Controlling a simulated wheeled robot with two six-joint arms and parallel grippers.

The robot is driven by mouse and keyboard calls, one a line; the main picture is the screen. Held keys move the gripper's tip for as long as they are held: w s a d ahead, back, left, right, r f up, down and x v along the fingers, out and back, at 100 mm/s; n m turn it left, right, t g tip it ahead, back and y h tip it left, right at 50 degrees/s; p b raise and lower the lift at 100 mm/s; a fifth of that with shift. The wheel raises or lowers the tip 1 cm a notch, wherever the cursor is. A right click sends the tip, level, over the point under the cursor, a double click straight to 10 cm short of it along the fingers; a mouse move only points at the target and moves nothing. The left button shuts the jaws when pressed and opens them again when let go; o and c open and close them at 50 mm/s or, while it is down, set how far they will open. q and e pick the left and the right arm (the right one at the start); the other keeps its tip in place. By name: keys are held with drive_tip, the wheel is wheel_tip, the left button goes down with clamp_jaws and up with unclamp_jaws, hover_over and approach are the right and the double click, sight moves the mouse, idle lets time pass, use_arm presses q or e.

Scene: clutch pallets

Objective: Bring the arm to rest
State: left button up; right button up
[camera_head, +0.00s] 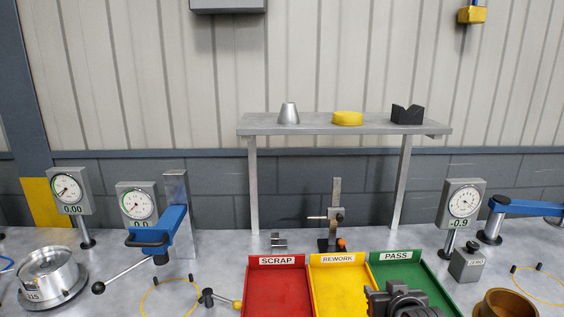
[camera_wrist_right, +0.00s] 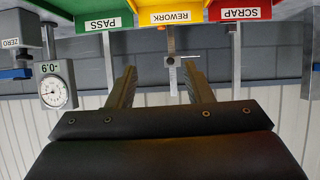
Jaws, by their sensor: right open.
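My right gripper (camera_head: 400,300) shows at the bottom edge of the head view, dark, in front of the lower part of the green PASS tray (camera_head: 440,296). In the right wrist view its two fingers (camera_wrist_right: 159,72) stand apart, with nothing held between them. That view is upside down, with the trays along its top. My left gripper is not in view.
The red SCRAP tray (camera_head: 253,290) and yellow REWORK tray (camera_head: 339,285) stand beside the green one. A brass-coloured bowl (camera_head: 503,304) and ZERO box (camera_head: 468,264) are at right. A height gauge (camera_head: 334,215) and shelf (camera_head: 320,126) stand behind. Levers and dial gauges (camera_head: 137,205) crowd the left.

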drive_tip(key=s+d+f+g+h, duration=0.1)
drive_tip(key=s+d+f+g, duration=0.15)
drive_tip(key=s+f, duration=0.45)
drive_tip(key=s+d+f+g, duration=0.25)
drive_tip(key=s+f, duration=0.25)
drive_tip(key=s, duration=0.4)
drive_tip(key=s+d+f+g, duration=0.1)
drive_tip(key=s+f+g, duration=0.15)
drive_tip(key=s, duration=0.75)
drive_tip(key=s+d+f+g, duration=0.1)
drive_tip(key=s+d+f, duration=0.15)
drive_tip(key=s, duration=0.85)
wheel_tip(320, 180, down, 26)
drive_tip(key=r+g+b, duration=0.1)
drive_tip(key=g+b, duration=0.1)
use_arm(q)
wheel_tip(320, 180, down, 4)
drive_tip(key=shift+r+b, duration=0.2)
drive_tip(key=shift+b, duration=0.55)
use_arm(e)
drive_tip(key=s+f, duration=1.4)
drive_tip(key=f, duration=0.5)
drive_tip(key=shift+s+a+m+g, duration=0.2)
drive_tip(key=shift+a+m+g, duration=0.05)
drive_tip(key=shift+m+g, duration=0.15)
